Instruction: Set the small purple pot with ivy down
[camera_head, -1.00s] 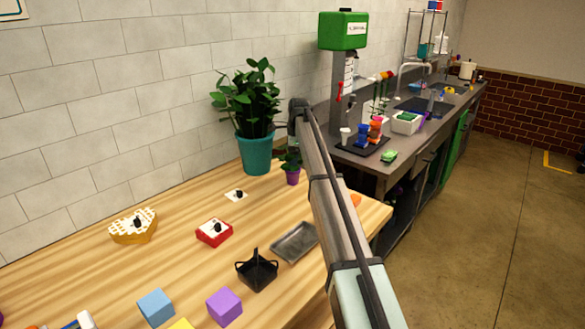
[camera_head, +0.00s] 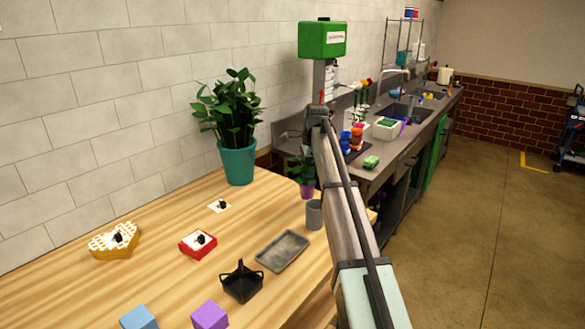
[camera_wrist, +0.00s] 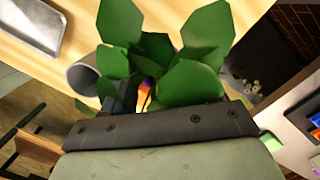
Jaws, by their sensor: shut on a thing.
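The small purple pot (camera_head: 307,191) with green ivy (camera_head: 296,168) is at the far right end of the wooden table, just behind a grey cup (camera_head: 314,215) in the head view. I cannot tell whether its base touches anything. In the wrist view the ivy leaves (camera_wrist: 190,75) spread in front of my gripper (camera_wrist: 148,100) and hide most of its fingers and the pot. My gripper is shut on the pot. In the head view my arm hides the gripper's fingers.
A large teal pot with a plant (camera_head: 238,163) stands left of it. A grey tray (camera_head: 282,251), a black basket (camera_head: 241,282) and a red box (camera_head: 198,244) lie nearer. The counter (camera_head: 375,175) with cups and a dispenser is beyond the table's end.

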